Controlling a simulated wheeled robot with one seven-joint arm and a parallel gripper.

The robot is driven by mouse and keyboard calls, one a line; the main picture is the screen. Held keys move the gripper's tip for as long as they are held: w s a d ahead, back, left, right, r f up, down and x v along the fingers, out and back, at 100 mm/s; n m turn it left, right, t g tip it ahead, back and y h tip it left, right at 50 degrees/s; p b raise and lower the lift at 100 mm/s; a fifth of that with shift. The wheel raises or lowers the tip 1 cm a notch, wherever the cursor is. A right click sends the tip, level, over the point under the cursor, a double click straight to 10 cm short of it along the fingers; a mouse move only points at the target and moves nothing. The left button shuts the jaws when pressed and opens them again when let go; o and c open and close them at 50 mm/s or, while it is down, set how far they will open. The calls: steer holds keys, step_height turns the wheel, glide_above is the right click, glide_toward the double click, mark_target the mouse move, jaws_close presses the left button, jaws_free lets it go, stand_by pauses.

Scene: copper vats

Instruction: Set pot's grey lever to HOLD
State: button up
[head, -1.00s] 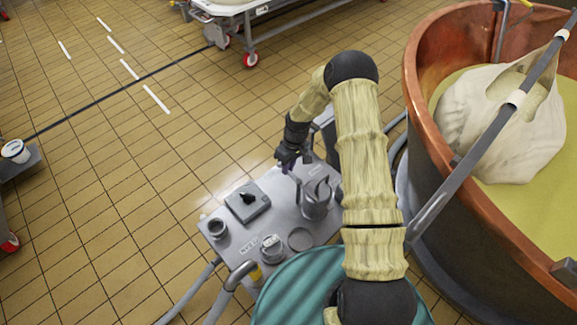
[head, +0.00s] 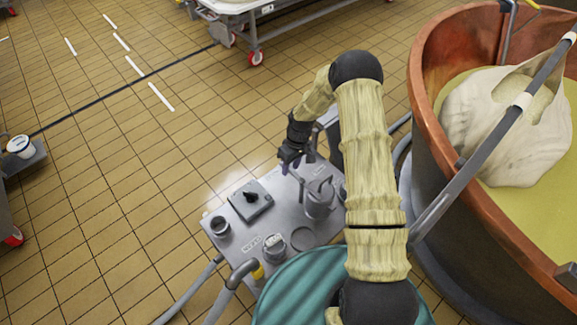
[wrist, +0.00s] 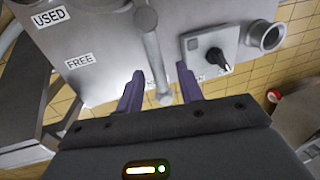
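The pot (head: 318,200) is a grey metal cylinder standing on a grey steel panel (head: 225,238). Its grey lever (wrist: 153,62) shows in the wrist view as a rod running down from a hub, with its rounded end between my fingers. My gripper (wrist: 160,72) has two purple fingers, open, one on each side of the lever with gaps. In the head view my gripper (head: 290,167) is just above the panel's far edge by the pot. Labels USED (wrist: 48,16) and FREE (wrist: 80,61) are readable. Two more labels beside the fingers are partly hidden and unreadable.
A black knob on a square plate (head: 250,200) sits left of the pot, with round fittings nearby. A copper vat (head: 425,110) stands at the right. A teal drum (head: 300,290) is in front.

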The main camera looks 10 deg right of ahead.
step_height(320, 180, up, 17)
steer(key=w+d, duration=0.2)
steer(key=shift+d, duration=0.35)
steer(key=shift+r, duration=0.1)
stand_by(0.5)
steer(key=s+d+r+m+t+h+p, duration=0.1)
steer(key=s+d+r+m+t+p, duration=0.2)
steer(key=s+r, duration=1.8)
steer(key=s+m+p, duration=0.2)
steer(key=m+p, duration=0.2)
steer(key=p, duration=0.3)
steer(key=shift+s+r+t+h+p, duration=0.2)
steer(key=shift+r+t+h+p, duration=0.1)
steer(key=shift+r+t+h, duration=0.1)
